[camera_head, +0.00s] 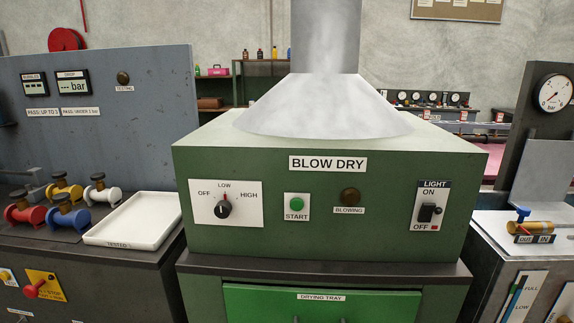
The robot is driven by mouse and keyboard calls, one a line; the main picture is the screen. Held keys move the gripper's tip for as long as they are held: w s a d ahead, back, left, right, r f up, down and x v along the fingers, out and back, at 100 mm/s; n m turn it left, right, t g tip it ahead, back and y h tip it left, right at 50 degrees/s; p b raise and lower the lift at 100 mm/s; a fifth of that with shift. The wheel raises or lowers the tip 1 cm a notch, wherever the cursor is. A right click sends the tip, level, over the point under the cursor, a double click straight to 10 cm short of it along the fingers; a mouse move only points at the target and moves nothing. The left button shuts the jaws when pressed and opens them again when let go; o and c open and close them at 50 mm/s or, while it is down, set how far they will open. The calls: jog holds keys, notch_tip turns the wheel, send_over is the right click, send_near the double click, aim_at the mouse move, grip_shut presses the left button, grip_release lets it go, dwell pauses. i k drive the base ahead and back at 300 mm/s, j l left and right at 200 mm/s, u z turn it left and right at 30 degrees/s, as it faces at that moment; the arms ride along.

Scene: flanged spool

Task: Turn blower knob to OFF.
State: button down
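The blower knob (223,209) is a small black round knob on a white plate (243,211) at the left of the green BLOW DRY cabinet's front. The plate reads OFF at the left, LOW at the top and HIGH at the right. A red pointer mark at the knob's top points up at LOW. My gripper is not in view, and nothing touches the knob.
Right of the knob are a green START button (296,204), a dark BLOWING lamp (350,196) and a black LIGHT switch (429,212). A metal hood (322,105) tops the cabinet. A white tray (168,232) and several coloured spools stand left. The cabinet front is unobstructed.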

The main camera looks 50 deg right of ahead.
aim_at(224, 209)
jog(key=i+l+u, duration=0.15)
jog(key=l+u, duration=0.2)
jog(key=i+l+u, duration=0.1)
jog(key=l+u, duration=0.65)
jog(key=i+j, duration=0.05)
